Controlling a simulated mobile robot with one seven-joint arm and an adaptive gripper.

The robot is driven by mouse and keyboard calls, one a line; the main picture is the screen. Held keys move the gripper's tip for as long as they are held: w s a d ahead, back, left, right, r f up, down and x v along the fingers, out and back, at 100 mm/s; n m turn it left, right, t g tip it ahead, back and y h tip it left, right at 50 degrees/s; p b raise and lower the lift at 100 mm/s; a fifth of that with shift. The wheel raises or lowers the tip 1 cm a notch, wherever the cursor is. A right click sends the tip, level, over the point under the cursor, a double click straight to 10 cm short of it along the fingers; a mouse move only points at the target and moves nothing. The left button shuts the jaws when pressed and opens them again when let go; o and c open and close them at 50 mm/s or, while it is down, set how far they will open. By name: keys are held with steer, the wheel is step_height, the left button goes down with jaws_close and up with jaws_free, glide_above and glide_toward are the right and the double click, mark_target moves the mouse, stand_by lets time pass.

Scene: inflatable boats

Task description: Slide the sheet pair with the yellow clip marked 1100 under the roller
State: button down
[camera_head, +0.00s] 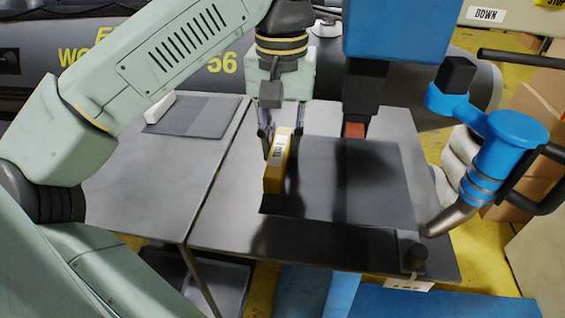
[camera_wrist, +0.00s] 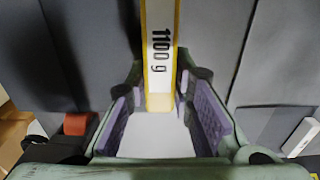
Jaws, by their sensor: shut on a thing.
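The yellow clip (camera_head: 277,162) with a white label is between the fingers of my gripper (camera_head: 273,135), which is shut on it. In the wrist view the clip (camera_wrist: 160,60) reads "1100 g" and stands between the purple finger pads (camera_wrist: 165,120). The dark grey sheet pair (camera_head: 370,185) lies flat on the table, with the clip at its left edge. The red-orange roller (camera_head: 354,130) sits under a blue and black machine head above the far part of the sheets. It also shows at the lower left of the wrist view (camera_wrist: 77,123).
Another grey sheet pair (camera_head: 205,118) with a white clip (camera_head: 160,107) lies on the left table (camera_head: 140,185). A blue hand tool with a metal nozzle (camera_head: 495,155) stands at the right. A dark bar (camera_head: 330,243) crosses the table's front.

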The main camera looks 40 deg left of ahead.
steer(key=f+b, duration=0.1)
steer(key=f, duration=0.1)
steer(key=f+b, duration=0.1)
steer(key=f, duration=0.2)
steer(key=w+f+b, duration=0.1)
steer(key=f+b, duration=0.1)
steer(key=shift+a+f, duration=0.2)
steer(key=shift+a, duration=0.1)
steer(key=shift+w+f, duration=0.15)
steer(key=shift+f, duration=0.05)
steer(key=shift+w+a+r, duration=0.15)
steer(key=shift+w+a, duration=0.05)
steer(key=shift+w, duration=0.15)
steer(key=shift+w+a+p, duration=0.35)
steer(key=shift+w+a, duration=0.1)
steer(key=shift+w, duration=0.45)
steer(key=shift+w+a+p, duration=0.3)
steer(key=shift+w+a, duration=0.1)
steer(key=shift+w, duration=0.45)
steer(key=shift+f, duration=0.4)
steer(key=c, duration=1.3)
jaws_free()
